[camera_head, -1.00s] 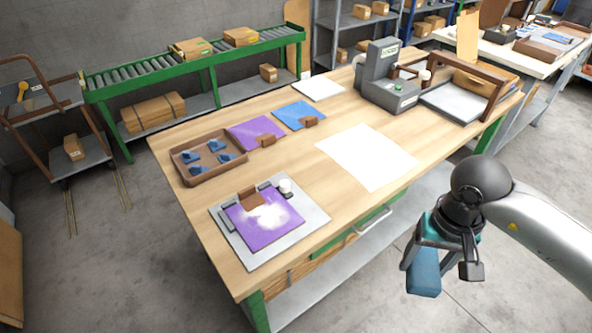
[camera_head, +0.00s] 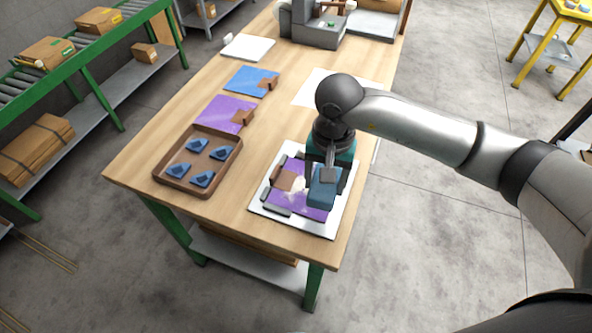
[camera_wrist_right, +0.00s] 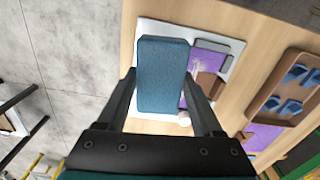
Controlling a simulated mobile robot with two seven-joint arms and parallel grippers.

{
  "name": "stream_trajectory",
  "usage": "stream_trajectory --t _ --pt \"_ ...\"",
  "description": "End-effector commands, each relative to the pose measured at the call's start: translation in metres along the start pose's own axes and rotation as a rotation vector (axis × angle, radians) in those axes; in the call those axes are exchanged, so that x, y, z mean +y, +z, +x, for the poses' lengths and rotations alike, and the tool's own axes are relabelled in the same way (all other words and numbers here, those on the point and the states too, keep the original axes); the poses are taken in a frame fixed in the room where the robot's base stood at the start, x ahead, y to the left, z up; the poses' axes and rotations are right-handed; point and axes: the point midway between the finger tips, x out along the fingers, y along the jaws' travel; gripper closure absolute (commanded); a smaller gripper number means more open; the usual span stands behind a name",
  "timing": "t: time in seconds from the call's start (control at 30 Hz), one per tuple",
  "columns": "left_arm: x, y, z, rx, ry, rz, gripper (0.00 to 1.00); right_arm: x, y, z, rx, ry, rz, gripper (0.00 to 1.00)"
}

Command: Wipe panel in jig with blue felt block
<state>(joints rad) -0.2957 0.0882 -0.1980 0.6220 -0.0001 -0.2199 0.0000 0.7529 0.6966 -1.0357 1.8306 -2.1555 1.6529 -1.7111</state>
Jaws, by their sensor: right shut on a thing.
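The jig is a pale plate (camera_head: 322,229) with dark clamps at the near end of the table. It holds a purple panel (camera_head: 288,201) with a whitish dusty patch and a brown block (camera_head: 286,179) at its left. My right gripper (camera_head: 324,178) is shut on the blue felt block (camera_head: 322,192), over the right part of the panel. The felt block hides part of the panel; I cannot tell whether they touch. In the right wrist view the felt block (camera_wrist_right: 162,78) sits between the fingers, with the panel (camera_wrist_right: 201,62) beyond it. My left gripper is out of view.
A brown tray (camera_head: 160,181) with several blue pieces stands left of the jig. Another purple panel (camera_head: 222,112), a blue panel (camera_head: 250,80) and a white sheet (camera_head: 312,88) lie farther back. A grey machine (camera_head: 318,25) stands at the far end.

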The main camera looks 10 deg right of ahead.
Motion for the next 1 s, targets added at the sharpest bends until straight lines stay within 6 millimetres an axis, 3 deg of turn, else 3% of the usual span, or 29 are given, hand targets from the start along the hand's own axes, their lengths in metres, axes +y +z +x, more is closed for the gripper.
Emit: stream_trajectory --t 0.03,0.6,0.8,1.0 --pt "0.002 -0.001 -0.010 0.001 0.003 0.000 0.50 -0.002 0.000 -0.004 -0.002 0.002 0.098 0.77" --pt "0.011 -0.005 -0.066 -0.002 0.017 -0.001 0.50 -0.028 0.000 0.000 0.002 0.004 1.267 0.77" --pt "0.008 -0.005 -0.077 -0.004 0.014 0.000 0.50 -0.032 0.001 0.003 0.009 0.005 1.551 0.77" --pt "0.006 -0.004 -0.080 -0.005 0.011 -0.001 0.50 -0.034 0.002 0.006 0.011 0.004 1.666 0.77"
